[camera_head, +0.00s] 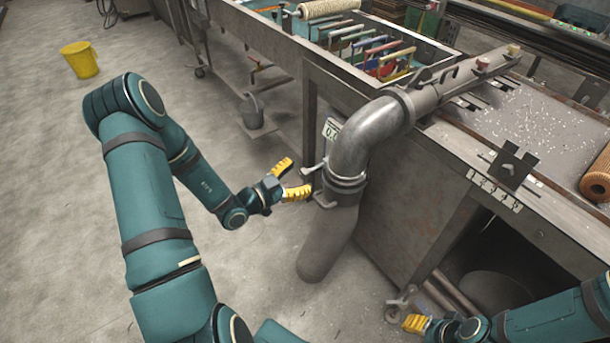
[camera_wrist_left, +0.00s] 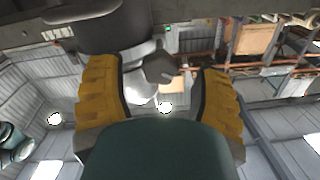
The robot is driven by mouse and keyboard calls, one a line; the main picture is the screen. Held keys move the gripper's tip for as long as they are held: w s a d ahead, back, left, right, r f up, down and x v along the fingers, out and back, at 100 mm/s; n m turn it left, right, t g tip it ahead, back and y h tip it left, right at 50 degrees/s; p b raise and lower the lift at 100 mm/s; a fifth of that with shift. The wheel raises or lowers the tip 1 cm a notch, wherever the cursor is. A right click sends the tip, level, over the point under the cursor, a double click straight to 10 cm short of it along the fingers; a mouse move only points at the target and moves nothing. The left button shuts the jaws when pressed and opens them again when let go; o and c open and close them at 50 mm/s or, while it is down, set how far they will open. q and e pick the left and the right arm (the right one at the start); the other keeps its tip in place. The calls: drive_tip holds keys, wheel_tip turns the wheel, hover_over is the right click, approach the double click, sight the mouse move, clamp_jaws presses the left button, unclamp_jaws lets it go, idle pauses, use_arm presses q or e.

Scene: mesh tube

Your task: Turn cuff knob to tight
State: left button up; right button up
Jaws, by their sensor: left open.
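A bent grey metal pipe (camera_head: 372,130) comes down to a ringed cuff (camera_head: 345,184) above a hanging mesh tube (camera_head: 328,248). Small metal fittings stick out from the cuff's left side, an upper one (camera_head: 314,168) and a lower one (camera_head: 323,203); I cannot tell which is the knob. My left gripper (camera_head: 297,179) is open just left of the cuff, its yellow fingers pointing at it. In the left wrist view a grey lobed piece (camera_wrist_left: 158,68), probably the knob, shows between the spread fingers. My right gripper (camera_head: 416,323) is low at the right, partly hidden.
A metal bench (camera_head: 420,215) stands behind and right of the pipe. A card with marks (camera_head: 331,130) is partly hidden behind the pipe. A yellow bucket (camera_head: 79,60) stands on open floor at the left.

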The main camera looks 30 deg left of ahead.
use_arm(q)
drive_tip(key=shift+x, duration=1.25)
clamp_jaws()
